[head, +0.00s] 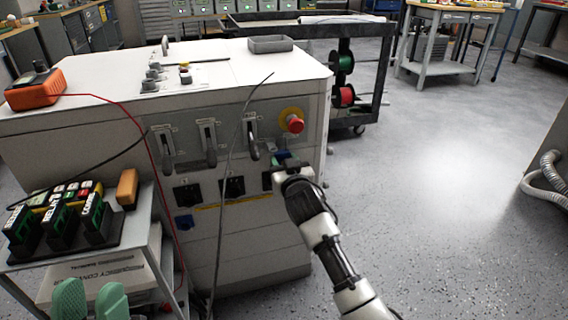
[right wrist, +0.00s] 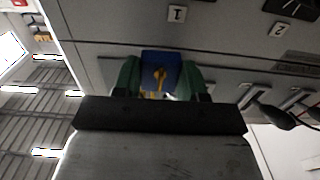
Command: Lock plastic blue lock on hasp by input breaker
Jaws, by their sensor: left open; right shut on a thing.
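The blue lock (right wrist: 156,70) is held between the green fingers of my right gripper (right wrist: 160,82), with a brass-coloured key-like part on its face. In the head view my right gripper (head: 284,164) is at the cabinet's front, just below the rightmost breaker lever (head: 252,140) and left of the red emergency knob (head: 295,124); the lock is mostly hidden there. Two more levers (head: 208,142) (head: 163,148) are further left. Which lever is the input breaker, and its hasp, I cannot make out. My left gripper (head: 90,300) shows two separated green fingers at the bottom left, open and empty.
The white cabinet (head: 262,262) has black sockets (head: 232,187) below the levers. A thin dark cable (head: 228,155) hangs across its front. A small cart (head: 140,236) with black, green-labelled devices (head: 60,222) stands at left. The floor at right (head: 440,180) is clear.

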